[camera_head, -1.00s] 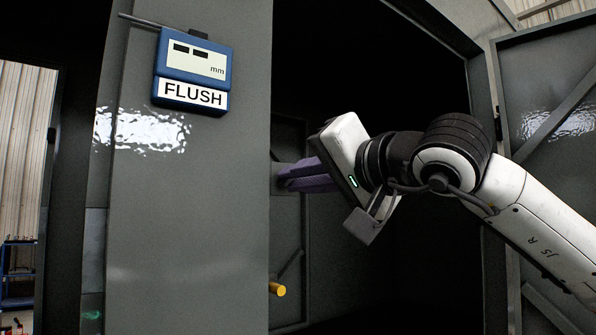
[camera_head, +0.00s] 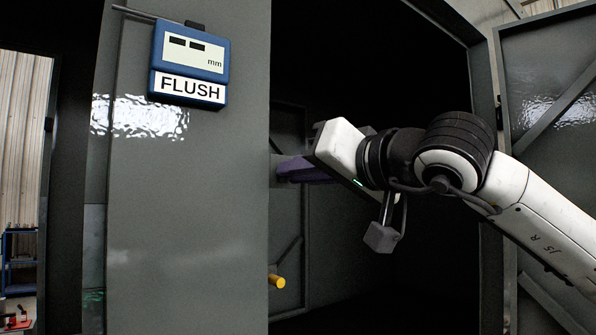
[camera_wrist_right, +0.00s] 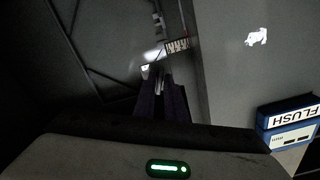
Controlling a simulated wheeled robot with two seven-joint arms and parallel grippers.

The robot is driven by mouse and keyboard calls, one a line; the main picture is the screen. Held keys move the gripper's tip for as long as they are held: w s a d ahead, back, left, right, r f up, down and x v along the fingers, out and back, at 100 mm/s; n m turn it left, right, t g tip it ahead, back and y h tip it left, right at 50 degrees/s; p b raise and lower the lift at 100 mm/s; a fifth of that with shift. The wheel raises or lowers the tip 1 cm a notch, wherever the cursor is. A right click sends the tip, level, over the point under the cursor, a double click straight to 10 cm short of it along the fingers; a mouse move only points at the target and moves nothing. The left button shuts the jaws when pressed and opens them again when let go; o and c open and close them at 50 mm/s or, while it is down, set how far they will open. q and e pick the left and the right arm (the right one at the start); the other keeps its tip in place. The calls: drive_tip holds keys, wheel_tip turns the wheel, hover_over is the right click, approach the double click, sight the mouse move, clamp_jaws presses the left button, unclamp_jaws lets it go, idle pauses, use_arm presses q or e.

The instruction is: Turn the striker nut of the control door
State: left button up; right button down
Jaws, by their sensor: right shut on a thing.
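My right gripper (camera_head: 283,168) reaches in from the right with its purple fingers behind the right edge of the grey control door panel (camera_head: 185,230). In the right wrist view, its dark fingers (camera_wrist_right: 160,88) are close together around a small metallic part, which I take to be the striker nut (camera_wrist_right: 158,80). The fingers hide most of the nut, and it cannot be made out in the head view. A blue gauge (camera_head: 190,52) marked mm, with a FLUSH label, sits on the panel. Its display shows dark dashes. My left gripper is out of view.
A yellow-ended handle (camera_head: 277,281) sticks out below my right gripper. A braced grey door (camera_head: 545,105) stands open at the right, and the enclosure's dark opening lies between. A blue rack (camera_head: 20,262) stands at the far left.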

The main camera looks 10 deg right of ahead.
drive_tip(key=shift+a+f, duration=0.1)
drive_tip(key=shift+f, duration=0.1)
drive_tip(key=c, duration=1.9)
unclamp_jaws()
drive_tip(key=shift+r, duration=0.1)
drive_tip(key=b+v, duration=0.1)
drive_tip(key=v, duration=0.9)
drive_tip(key=shift+s+b, duration=0.15)
drive_tip(key=shift+b, duration=0.25)
